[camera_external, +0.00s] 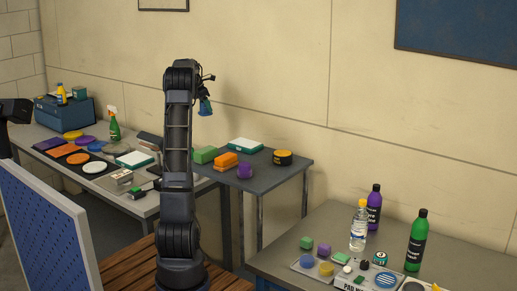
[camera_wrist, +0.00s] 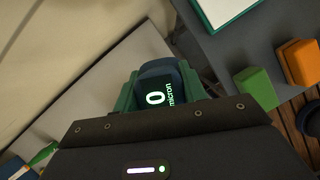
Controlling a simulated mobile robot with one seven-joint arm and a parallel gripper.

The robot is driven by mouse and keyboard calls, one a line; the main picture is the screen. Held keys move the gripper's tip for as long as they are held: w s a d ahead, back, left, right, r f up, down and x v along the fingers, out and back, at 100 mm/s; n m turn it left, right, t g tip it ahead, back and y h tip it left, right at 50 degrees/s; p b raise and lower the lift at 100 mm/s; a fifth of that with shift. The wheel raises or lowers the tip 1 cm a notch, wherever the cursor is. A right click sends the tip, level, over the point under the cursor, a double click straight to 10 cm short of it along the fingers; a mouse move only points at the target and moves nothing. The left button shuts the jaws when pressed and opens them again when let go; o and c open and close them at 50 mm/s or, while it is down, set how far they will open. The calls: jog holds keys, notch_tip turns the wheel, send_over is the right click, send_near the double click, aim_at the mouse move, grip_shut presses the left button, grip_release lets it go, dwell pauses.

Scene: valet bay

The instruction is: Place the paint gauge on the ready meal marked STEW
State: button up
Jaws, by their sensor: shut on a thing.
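The paint gauge, dark with green sides and a display reading "0 micron", is in my gripper (camera_wrist: 158,88), seen close up in the wrist view (camera_wrist: 156,98). In the external view my gripper (camera_external: 205,98) is raised high above the tables, with the small blue-green gauge (camera_external: 205,107) hanging from it. My gripper is shut on the gauge. Two flat white packs with teal edges could be ready meals: one on the middle grey table (camera_external: 245,145), one on the left table (camera_external: 134,159). I cannot read STEW on either.
The middle table also holds a green block (camera_external: 205,155), orange blocks (camera_external: 226,160), a purple item (camera_external: 245,170) and a dark yellow-banded tin (camera_external: 283,157). The left table has coloured discs and a green spray bottle (camera_external: 114,128). Bottles stand on the right table (camera_external: 330,222).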

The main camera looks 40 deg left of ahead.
jog(key=s+a+f+n+y, duration=0.1)
jog(key=s+a+f, duration=0.1)
jog(key=s+a, duration=0.6)
jog(key=s+a+f+n, duration=0.1)
jog(key=s+a+f, duration=0.1)
jog(key=s+a, duration=0.6)
jog(key=n, duration=0.3)
send_over(125, 172)
jog(key=s, duration=0.2)
notch_tip(125, 172, down, 4)
jog(key=shift+y, duration=0.4)
notch_tip(125, 172, down, 20)
jog(key=shift+w+r, duration=0.1)
jog(key=shift+w, duration=0.05)
jog(key=o, duration=1)
jog(key=v, duration=1.2)
jog(key=shift+s, duration=0.25)
jog(key=shift+d, duration=0.1)
